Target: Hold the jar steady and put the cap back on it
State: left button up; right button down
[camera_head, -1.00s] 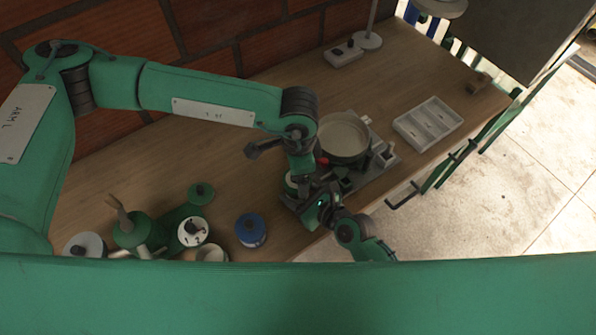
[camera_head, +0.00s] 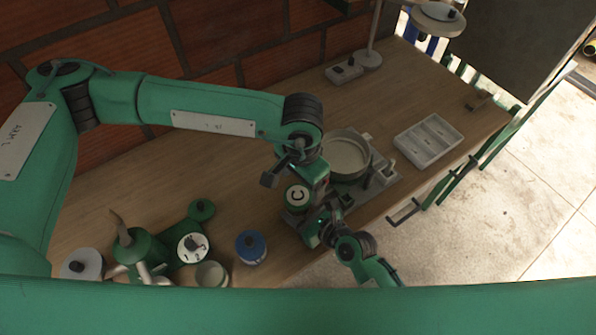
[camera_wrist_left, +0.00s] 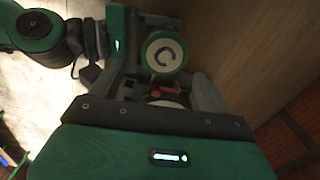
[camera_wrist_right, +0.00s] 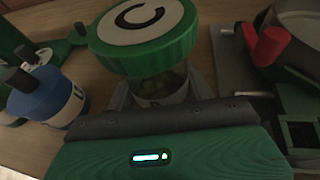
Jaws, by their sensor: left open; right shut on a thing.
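The jar (camera_wrist_right: 160,88) is clear with greenish contents and stands at the bench's front edge. Its green cap (camera_head: 297,197), with a white top marked C, sits over the jar mouth; it fills the upper part of the right wrist view (camera_wrist_right: 145,30). I cannot tell whether it is screwed down. My right gripper (camera_head: 309,222) is shut around the jar body below the cap. My left gripper (camera_head: 307,172) is open just behind the cap. In the left wrist view the cap (camera_wrist_left: 164,51) shows beyond its fingers, with no finger visibly closed on it.
A blue-capped jar (camera_head: 251,247) and an open cup (camera_head: 211,274) stand left of the jar. A round pan (camera_head: 346,156) on a grey base stands close behind right, with a red knob (camera_wrist_right: 268,44). A grey tray (camera_head: 428,142) lies farther right.

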pick_arm(q)
jog(key=n, duration=0.5)
jog(key=shift+s+d+r, duration=0.1)
jog(key=shift+d+r, duration=0.05)
jog(key=n, duration=0.2)
jog(key=shift+n, duration=0.4)
jog(key=n, duration=0.6)
jog(key=shift+d+r, duration=0.15)
jog(key=shift+r, duration=0.15)
jog(key=n, duration=0.5)
jog(key=shift+r, duration=0.15)
jog(key=n, duration=0.3)
jog(key=shift+s, duration=0.1)
jog(key=n, duration=0.6)
jog(key=shift+r+n, duration=0.25)
jog(key=shift+n, duration=0.15)
jog(key=n, duration=0.6)
jog(key=shift+r, duration=0.2)
jog(key=n, duration=0.5)
jog(key=shift+a+r, duration=0.1)
jog(key=shift+a, duration=0.1)
jog(key=n, duration=0.6)
jog(key=shift+w+a+r, duration=0.15)
jog(key=shift+w+a, duration=0.05)
jog(key=n, duration=0.6)
jog(key=shift+w+a+r+n, duration=0.1)
jog(key=shift+a+n, duration=0.15)
jog(key=shift+n, duration=0.05)
